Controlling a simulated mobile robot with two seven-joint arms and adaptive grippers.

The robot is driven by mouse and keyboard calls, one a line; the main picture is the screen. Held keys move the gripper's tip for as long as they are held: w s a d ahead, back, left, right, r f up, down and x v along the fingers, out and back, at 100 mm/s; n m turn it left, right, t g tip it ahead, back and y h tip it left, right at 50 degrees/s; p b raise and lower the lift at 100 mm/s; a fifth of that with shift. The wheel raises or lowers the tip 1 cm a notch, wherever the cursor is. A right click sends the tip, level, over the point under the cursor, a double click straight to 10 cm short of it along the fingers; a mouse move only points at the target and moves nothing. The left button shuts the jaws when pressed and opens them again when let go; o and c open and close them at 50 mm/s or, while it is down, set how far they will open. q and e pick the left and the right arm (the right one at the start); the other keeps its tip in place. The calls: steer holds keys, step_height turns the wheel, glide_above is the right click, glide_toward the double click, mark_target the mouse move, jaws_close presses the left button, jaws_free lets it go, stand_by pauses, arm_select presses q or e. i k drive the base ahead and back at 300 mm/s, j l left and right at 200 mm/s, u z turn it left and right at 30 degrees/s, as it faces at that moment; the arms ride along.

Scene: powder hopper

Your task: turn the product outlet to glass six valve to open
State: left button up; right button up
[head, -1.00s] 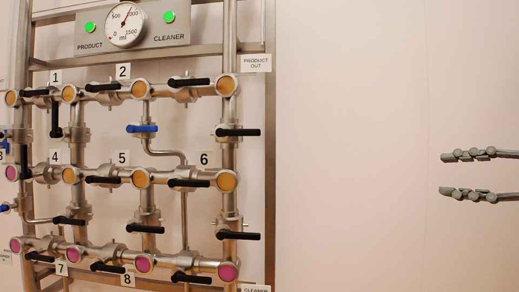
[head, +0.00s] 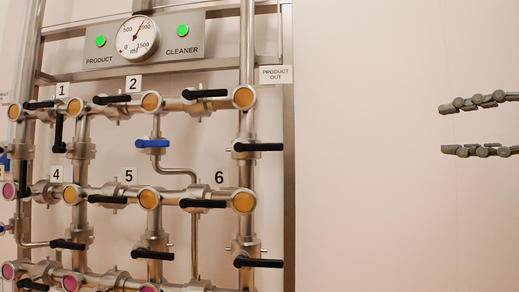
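The valve between the product outlet and glass six has a black handle (head: 260,147) on the right-hand vertical pipe. The handle lies horizontal, across the pipe. Glass six (head: 243,202) is an orange round sight glass below it, beside the label 6 (head: 219,178). The PRODUCT OUT sign (head: 275,75) is above and to the right of the handle. My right gripper (head: 445,129) is at the right edge, well right of the handle. Its two grey fingers are apart with nothing between them. My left gripper is not in view.
Other black handles sit close by, including one (head: 204,203) left of glass six and one (head: 259,263) below it. A blue handle (head: 152,143) is further left. A gauge (head: 138,38) is above. Bare wall lies between the rack's frame post (head: 289,150) and my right gripper.

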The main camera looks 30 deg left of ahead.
mark_target(239, 147)
steer(key=i+j, duration=0.15)
steer(key=j, duration=0.25)
steer(key=i+j, duration=0.1)
steer(key=j, duration=0.3)
steer(key=i+j, duration=0.15)
steer(key=j, duration=0.25)
steer(key=i+j, duration=0.15)
steer(key=j, duration=0.25)
